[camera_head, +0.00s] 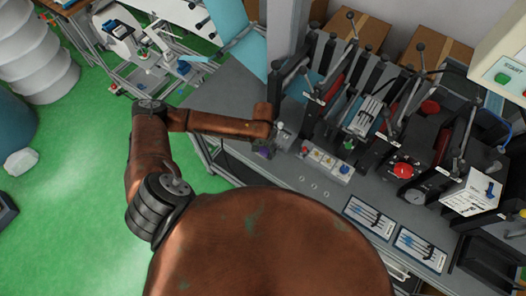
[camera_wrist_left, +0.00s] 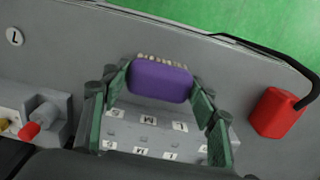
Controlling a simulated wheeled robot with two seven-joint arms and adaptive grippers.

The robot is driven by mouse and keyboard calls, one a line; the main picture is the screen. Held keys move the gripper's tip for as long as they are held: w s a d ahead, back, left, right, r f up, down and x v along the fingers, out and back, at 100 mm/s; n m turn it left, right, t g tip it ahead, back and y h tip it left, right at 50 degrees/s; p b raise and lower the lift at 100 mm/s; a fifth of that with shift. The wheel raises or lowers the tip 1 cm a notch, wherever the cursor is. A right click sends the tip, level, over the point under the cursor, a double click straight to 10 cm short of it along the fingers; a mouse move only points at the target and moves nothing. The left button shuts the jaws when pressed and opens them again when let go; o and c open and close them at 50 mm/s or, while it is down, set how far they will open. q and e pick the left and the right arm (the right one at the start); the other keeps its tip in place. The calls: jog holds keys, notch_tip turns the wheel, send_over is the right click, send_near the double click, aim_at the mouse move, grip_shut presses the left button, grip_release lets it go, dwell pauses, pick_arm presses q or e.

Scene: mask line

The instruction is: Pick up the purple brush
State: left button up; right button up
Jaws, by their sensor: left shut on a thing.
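The purple brush (camera_wrist_left: 160,80) shows in the left wrist view as a rounded purple block with pale bristles along its far side. My left gripper (camera_wrist_left: 158,88) has its green-padded fingers on either side of the brush and is shut on it. In the head view the left gripper (camera_head: 272,147) is at the left end of the grey workbench (camera_head: 305,190), with a small patch of the purple brush (camera_head: 264,153) showing below it. I cannot tell whether the brush touches the bench. My right gripper is not in view.
A grey labelled block (camera_wrist_left: 150,135) lies below the gripper. A red-handled thing with a black cable (camera_wrist_left: 277,112) is to the right. Lever fixtures (camera_head: 350,110) and a red button (camera_head: 403,171) crowd the bench's back. Two pen trays (camera_head: 370,217) lie at the front. Green floor is open at left.

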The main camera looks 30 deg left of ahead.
pick_arm(q)
jog(key=c, duration=0.3)
jog(key=shift+c, duration=0.3)
jog(key=shift+r, duration=0.65)
jog(key=s+d+r+p, duration=0.5)
jog(key=s+d+r, duration=0.1)
jog(key=s+r, duration=0.5)
jog(key=shift+s+r, duration=0.35)
jog(key=shift+s, duration=0.45)
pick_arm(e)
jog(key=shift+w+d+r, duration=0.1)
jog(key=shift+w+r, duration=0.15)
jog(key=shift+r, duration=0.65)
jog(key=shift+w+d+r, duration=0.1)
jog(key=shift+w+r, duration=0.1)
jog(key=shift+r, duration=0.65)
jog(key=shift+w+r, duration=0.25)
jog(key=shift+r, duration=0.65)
